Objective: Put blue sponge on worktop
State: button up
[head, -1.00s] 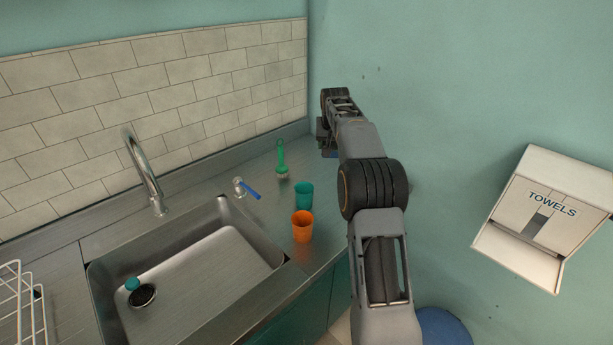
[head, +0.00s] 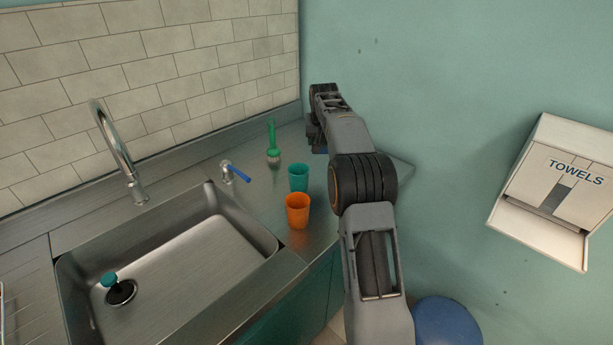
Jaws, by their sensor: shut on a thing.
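The worktop (head: 258,203) is a grey metal counter around the sink, running back into the corner of the walls. My gripper (head: 314,136) is at the far right part of the worktop, near the corner, right of the green brush. It is mostly hidden behind my own wrist and points away and down. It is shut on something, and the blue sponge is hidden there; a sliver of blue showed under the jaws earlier. I cannot tell whether the sponge touches the worktop.
A green brush (head: 272,146), a teal cup (head: 298,178) and an orange cup (head: 297,210) stand left of my arm. A small item with a blue handle (head: 238,173) is by the sink (head: 190,255). A faucet (head: 118,150) stands behind. A towel dispenser (head: 560,190) hangs right.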

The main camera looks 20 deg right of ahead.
aim_at(319, 172)
notch_tip(319, 172, down, 11)
jog(key=shift+f+b, duration=0.15)
jog(key=shift+b, duration=0.55)
jog(key=o, duration=0.8)
jog(key=shift+s, duration=0.1)
jog(key=shift+o, duration=0.2)
jog(key=v, duration=1.2)
jog(key=s+a+r+n, duration=0.1)
jog(key=s+a+r, duration=0.1)
jog(key=s+a, duration=0.4)
jog(key=s+a+f+n, duration=0.1)
jog(key=s+a+f, duration=0.2)
jog(key=s, duration=0.5)
jog(key=s+a+f+n+y, duration=0.1)
jog(key=s+a+f, duration=0.1)
jog(key=s, duration=0.7)
jog(key=s+a+f+n+g, duration=0.1)
jog(key=s+a+f, duration=0.2)
jog(key=s, duration=0.6)
jog(key=shift+s+a+f+y, duration=0.25)
jog(key=shift+a+f+y, duration=0.15)
jog(key=shift+f, duration=0.15)
